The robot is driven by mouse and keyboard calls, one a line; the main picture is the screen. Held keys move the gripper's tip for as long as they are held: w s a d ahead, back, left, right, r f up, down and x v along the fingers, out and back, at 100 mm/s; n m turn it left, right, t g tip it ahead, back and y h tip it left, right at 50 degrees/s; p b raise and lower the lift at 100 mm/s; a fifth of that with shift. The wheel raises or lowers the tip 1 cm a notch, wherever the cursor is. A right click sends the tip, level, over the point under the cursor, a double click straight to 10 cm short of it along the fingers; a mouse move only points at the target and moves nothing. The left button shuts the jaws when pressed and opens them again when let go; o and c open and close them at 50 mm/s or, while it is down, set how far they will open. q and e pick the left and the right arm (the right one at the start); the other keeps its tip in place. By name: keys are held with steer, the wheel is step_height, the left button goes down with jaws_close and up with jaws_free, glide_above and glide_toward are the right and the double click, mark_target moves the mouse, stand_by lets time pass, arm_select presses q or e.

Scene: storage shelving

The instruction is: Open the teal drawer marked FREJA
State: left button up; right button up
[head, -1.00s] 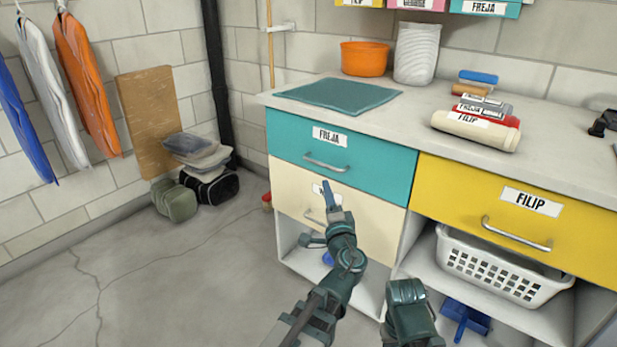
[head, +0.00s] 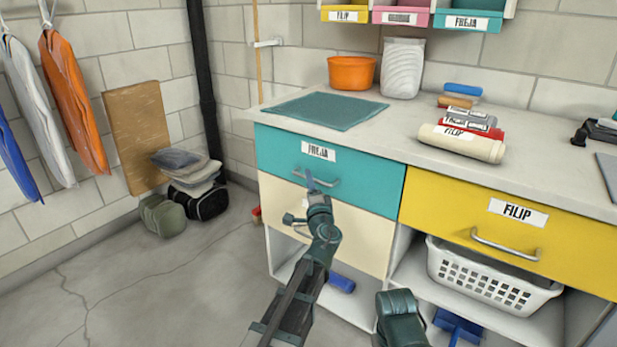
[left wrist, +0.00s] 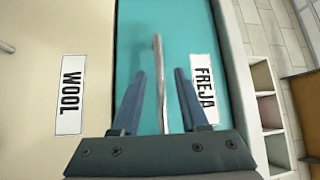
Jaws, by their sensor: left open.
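The teal drawer (head: 362,176) marked FREJA is flush in the left cabinet, under the counter top. Its label (head: 318,151) sits above a metal bar handle (head: 325,181). My left gripper (head: 309,182) is at the left part of that handle in the head view. In the left wrist view the gripper (left wrist: 155,85) is open, with its two blue fingers on either side of the handle (left wrist: 160,80). I cannot tell whether either finger touches it. My right gripper is not in view; only part of my right arm shows at the bottom.
A cream drawer (head: 360,230) lies directly below, its label reading WOOL in the left wrist view. A yellow drawer (head: 440,205) marked FILIP is to the right, above a white basket (head: 485,283).

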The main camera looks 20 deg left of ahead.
arm_select(q)
steer(key=shift+x, duration=1.15)
jaws_close()
stand_by(0.7)
